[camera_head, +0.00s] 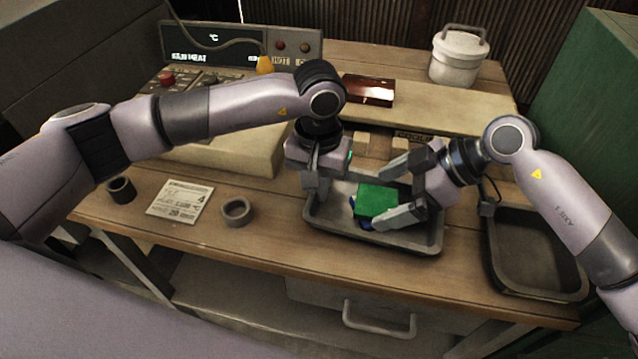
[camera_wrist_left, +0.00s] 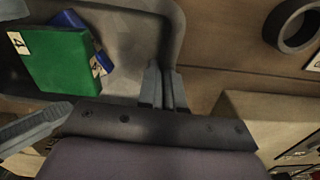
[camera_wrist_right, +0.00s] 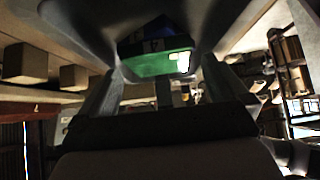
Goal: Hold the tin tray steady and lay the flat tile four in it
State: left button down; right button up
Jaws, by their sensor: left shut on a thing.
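The tin tray (camera_head: 352,233) stands on the wooden bench; its pale floor and wall also show in the left wrist view (camera_wrist_left: 135,45). My left gripper (camera_head: 314,188) is shut on the tray's left rim, its fingers together in the left wrist view (camera_wrist_left: 163,88). A green tile (camera_head: 377,200) marked with small 4 labels lies in the tray, overlapping a blue tile (camera_wrist_left: 68,19) that is mostly hidden under it. My right gripper (camera_head: 395,188) is open over the tray's right part, its fingers apart and clear of the green tile.
A second, dark tray (camera_head: 535,285) lies at the right. A card (camera_head: 180,201), a ring (camera_head: 237,211) and a dark cup (camera_head: 121,190) sit at the left. Small wooden blocks (camera_head: 362,143) stand behind the tin tray. A lidded white pot (camera_head: 459,56) stands at the back.

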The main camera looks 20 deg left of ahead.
jog(key=v, duration=0.7)
jog(key=shift+d+r, duration=0.15)
jog(key=shift+r, duration=0.1)
pick_arm(q)
jog(key=c, duration=1.2)
grip_release()
jog(key=shift+r, duration=0.1)
notch_tip(320, 180, up, 12)
jog(key=shift+s, duration=0.1)
